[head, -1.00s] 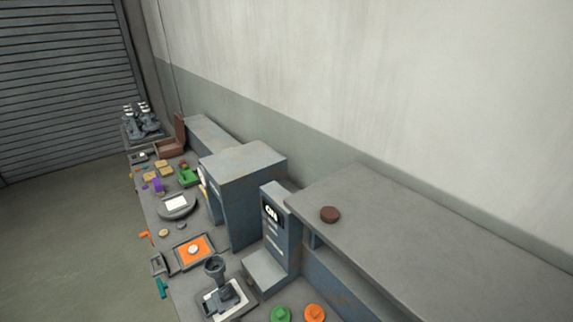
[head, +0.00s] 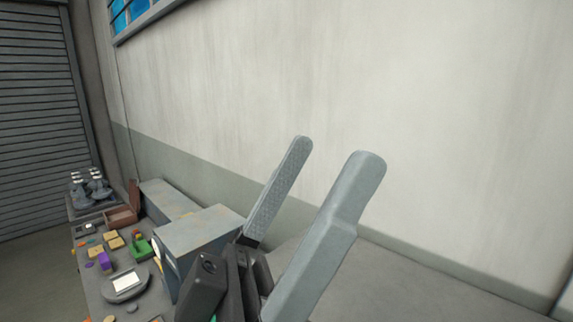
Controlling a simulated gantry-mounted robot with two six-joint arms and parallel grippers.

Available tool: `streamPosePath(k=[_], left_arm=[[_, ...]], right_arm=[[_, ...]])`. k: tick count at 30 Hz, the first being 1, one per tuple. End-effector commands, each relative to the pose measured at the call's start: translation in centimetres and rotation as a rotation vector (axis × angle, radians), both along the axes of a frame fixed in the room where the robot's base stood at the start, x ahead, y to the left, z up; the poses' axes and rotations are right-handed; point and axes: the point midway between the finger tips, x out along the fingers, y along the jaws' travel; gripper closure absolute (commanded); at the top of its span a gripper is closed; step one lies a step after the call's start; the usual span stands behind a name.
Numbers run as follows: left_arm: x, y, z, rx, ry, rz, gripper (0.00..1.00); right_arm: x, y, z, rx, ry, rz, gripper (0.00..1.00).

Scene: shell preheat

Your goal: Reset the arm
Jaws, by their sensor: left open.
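My left gripper (head: 322,165) stands large in the foreground of the head view. My right gripper is not in view.
A grey-blue box-shaped machine (head: 203,232) stands on the bench just left of my gripper. Left of it are a round grey scale (head: 108,293), a green part (head: 140,248), a purple piece (head: 104,261) and an open brown box (head: 121,217). A bare wall rises behind.

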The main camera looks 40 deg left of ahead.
Motion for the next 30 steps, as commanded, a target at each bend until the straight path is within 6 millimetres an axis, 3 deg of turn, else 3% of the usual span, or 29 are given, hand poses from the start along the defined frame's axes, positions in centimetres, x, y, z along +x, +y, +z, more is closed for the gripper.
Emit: streamPosePath(k=[3,6,14,17,20,27,30], left_arm=[[0.9,1.8,0.5,0.127,0.078,0.335,0.00],[1.3,3.1,0.4,0.163,0.129,0.468,0.00],[1.5,3.5,0.3,0.170,0.145,0.496,0.00],[1.5,3.5,1.1,0.170,0.144,0.495,0.00],[1.5,3.5,3.6,0.170,0.145,0.494,0.00],[1.5,3.5,13.7,0.170,0.144,0.493,0.00],[1.5,3.4,16.5,0.169,0.144,0.492,0.00]], right_arm=[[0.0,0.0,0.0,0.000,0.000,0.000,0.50],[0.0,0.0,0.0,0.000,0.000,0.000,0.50],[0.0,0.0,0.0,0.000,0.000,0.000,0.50],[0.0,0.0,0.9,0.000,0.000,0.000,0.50],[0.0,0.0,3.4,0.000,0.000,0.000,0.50],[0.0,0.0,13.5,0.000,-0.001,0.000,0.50],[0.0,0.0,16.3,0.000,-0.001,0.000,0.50]])
